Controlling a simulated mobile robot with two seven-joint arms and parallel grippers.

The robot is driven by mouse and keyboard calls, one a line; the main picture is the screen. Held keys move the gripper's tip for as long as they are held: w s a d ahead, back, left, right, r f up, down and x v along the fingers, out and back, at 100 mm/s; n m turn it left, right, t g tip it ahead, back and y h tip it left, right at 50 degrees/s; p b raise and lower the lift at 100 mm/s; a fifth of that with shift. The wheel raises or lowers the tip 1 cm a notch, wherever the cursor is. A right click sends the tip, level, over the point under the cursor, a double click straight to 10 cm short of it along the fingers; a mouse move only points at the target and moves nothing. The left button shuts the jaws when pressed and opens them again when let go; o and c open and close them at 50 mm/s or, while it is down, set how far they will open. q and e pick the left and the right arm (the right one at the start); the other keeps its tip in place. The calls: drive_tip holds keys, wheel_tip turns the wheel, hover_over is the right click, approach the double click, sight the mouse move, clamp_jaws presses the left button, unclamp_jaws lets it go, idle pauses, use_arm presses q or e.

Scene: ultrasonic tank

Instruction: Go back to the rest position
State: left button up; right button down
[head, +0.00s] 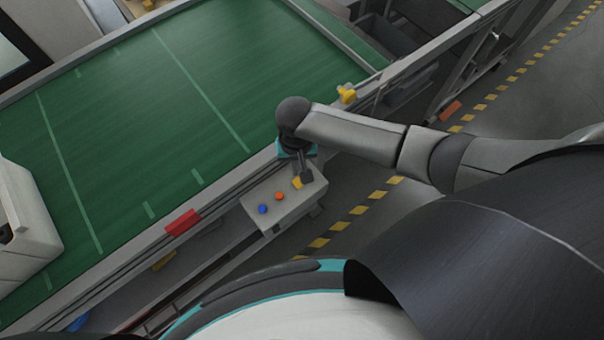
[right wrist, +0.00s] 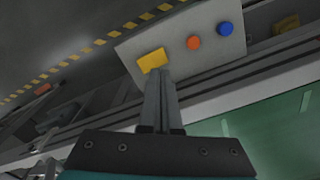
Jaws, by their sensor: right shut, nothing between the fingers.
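My right gripper (head: 305,176) is at the control box (head: 288,205) on the side of the green conveyor. In the right wrist view its fingers (right wrist: 160,75) are together, with nothing between them. My left gripper is not in view.
The green conveyor (head: 150,110) fills the left, with a white bin (head: 25,235) at its left edge. A red part (head: 182,222) and a yellow part (head: 347,94) are on its near rail. Grey floor with yellow-black tape (head: 358,210) lies to the right.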

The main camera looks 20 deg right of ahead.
drive_tip(key=shift+r, duration=0.45)
